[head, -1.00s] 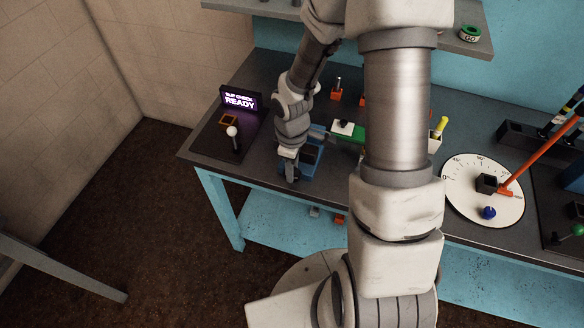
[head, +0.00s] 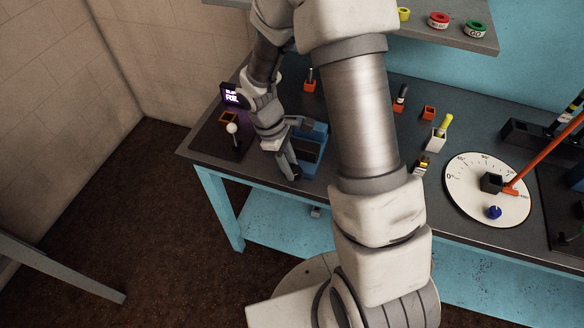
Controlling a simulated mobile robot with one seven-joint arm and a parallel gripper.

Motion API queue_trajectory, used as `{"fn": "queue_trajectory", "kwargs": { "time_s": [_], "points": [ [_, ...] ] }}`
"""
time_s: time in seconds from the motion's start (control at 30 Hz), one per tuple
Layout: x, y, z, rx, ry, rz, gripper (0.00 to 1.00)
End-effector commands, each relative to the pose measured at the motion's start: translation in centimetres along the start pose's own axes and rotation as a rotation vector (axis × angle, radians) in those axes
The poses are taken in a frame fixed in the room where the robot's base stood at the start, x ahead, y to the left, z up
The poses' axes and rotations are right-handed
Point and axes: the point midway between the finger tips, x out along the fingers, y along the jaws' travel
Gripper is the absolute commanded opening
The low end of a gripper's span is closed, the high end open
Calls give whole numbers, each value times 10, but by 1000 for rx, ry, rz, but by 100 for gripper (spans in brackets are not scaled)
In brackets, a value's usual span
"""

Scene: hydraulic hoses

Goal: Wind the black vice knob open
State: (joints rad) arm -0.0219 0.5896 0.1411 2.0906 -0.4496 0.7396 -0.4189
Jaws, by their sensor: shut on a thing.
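The blue vice (head: 309,147) stands near the front edge of the grey bench, just left of my large arm link. My gripper (head: 291,169) reaches down at the vice's front left side. Its fingers are shut on the black vice knob, which is mostly hidden by the fingers. My wrist and arm hide part of the vice's left and back, so I cannot tell how wide its jaws stand.
A panel with a white-knobbed lever (head: 232,129) and a lit sign (head: 231,95) is close on the left. A white dial (head: 487,190) with an orange bar (head: 540,160) lies right. A shelf (head: 440,38) overhangs the back. Small orange blocks (head: 429,112) stand behind.

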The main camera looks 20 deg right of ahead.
Motion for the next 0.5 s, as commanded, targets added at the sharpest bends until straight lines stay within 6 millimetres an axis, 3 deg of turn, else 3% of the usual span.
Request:
{"fn": "queue_trajectory", "kwargs": {
  "time_s": [0.5],
  "points": [
    [4,0,-13,-2,-483,3,0]
  ]
}}
